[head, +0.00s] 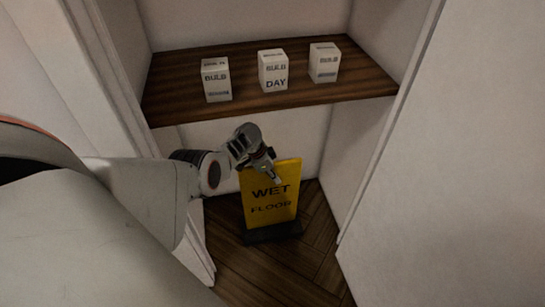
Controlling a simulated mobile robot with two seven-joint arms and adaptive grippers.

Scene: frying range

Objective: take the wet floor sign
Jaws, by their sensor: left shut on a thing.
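The wet floor sign (270,208) is a yellow panel with dark "WET FLOOR" lettering and a dark base. It stands upright in the alcove below the shelf, at or just above the wooden floor; I cannot tell if the base touches it. My left gripper (271,174) reaches in from the left and is shut on the sign at its top edge, left of the middle. The fingers cover a small part of the top edge. My right gripper is not in view.
A dark wooden shelf (270,102) above the sign carries three white bulb boxes: left (216,80), middle (273,71) and right (324,63). White walls close in on both sides. Some herringbone floor (300,265) is clear in front.

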